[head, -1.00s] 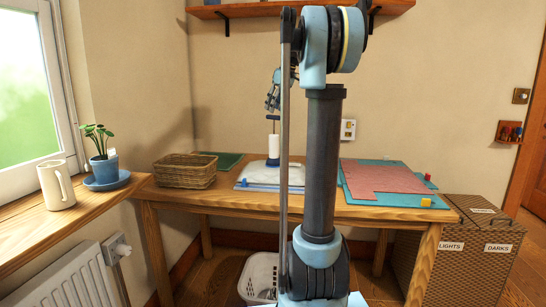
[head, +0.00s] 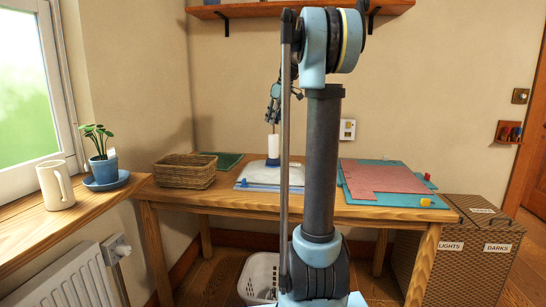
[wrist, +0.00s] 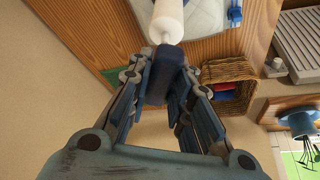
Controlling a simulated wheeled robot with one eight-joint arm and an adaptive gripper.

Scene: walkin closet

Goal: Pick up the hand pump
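The hand pump has a white cylinder (head: 273,149), a dark blue foot and a dark blue handle. It stands upright on the table, at the edge of the pale folded cloth. In the wrist view its white cylinder (wrist: 168,18) is at the top, with the handle (wrist: 155,90) below it. My gripper (head: 273,119) is directly above the cylinder, pointing down. In the wrist view my gripper's fingers (wrist: 160,78) are apart, one on each side of the handle. No firm grip shows, and the contact is hard to judge. The handle is hidden in the head view.
A wicker basket (head: 186,171) stands left of the pump on the wooden table (head: 300,208). A pink cloth (head: 377,178) on a teal mat lies to the right. A potted plant (head: 103,166) and cream jug (head: 55,184) stand on the windowsill. A shelf (head: 300,10) hangs above.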

